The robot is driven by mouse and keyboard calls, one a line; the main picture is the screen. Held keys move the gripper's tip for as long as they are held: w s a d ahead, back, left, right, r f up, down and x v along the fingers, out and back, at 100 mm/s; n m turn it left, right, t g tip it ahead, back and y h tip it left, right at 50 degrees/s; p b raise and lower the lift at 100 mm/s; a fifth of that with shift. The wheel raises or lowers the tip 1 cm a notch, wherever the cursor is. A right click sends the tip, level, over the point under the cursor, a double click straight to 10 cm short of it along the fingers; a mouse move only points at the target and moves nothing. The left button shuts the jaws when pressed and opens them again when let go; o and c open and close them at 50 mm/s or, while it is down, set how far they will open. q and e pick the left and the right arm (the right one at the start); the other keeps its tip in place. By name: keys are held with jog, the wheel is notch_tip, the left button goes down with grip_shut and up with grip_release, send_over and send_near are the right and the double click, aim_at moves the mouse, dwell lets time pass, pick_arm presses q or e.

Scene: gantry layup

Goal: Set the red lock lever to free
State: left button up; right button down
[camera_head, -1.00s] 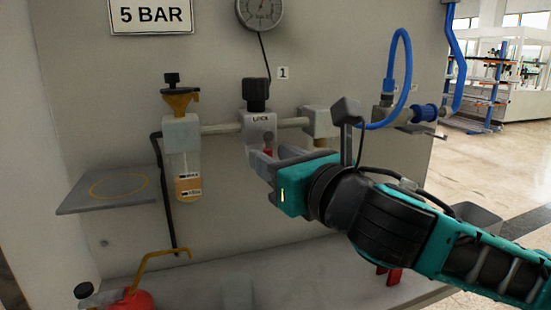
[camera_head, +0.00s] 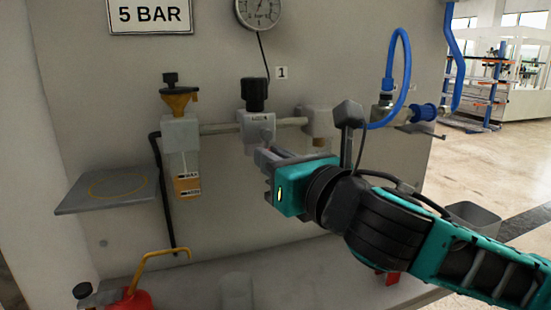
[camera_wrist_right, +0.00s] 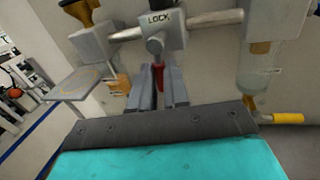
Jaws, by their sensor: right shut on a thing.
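The grey lock block marked LOCK (camera_head: 257,118) sits on the horizontal pipe under a black knob (camera_head: 254,93). In the right wrist view the same block (camera_wrist_right: 158,22) is at the top middle. The red lock lever (camera_wrist_right: 159,78) hangs below it, between the two grey fingers. My right gripper (camera_head: 262,150) reaches in from the right, just below the block, and in the right wrist view (camera_wrist_right: 159,92) it is shut on the lever. In the head view the gripper hides the lever. My left gripper is not in view.
A filter bowl (camera_head: 187,174) hangs left of the block. A grey shelf (camera_head: 110,188) juts out at the far left. A red can with a yellow spout (camera_head: 133,298) stands below. A blue hose (camera_head: 402,75) loops at the right. A gauge (camera_head: 258,12) is above.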

jog(key=shift+s+a+r+m+t+h+p, duration=0.15)
jog(key=shift+a+r+m+t+h+p, duration=0.3)
jog(key=shift+m, duration=2.4)
jog(key=shift+s+a+r+m+t+h+p, duration=0.2)
jog(key=shift+a+m+t, duration=0.5)
jog(key=shift+m, duration=2.1)
jog(key=shift+s+a+r+m+t+h+p, duration=0.15)
jog(key=shift+a+r+m+t+h+p, duration=0.35)
jog(key=shift+m, duration=2.35)
jog(key=shift+d+f+t, duration=0.1)
jog(key=shift+d+t, duration=0.05)
jog(key=shift+t, duration=0.1)
jog(key=c, duration=1.1)
grip_release()
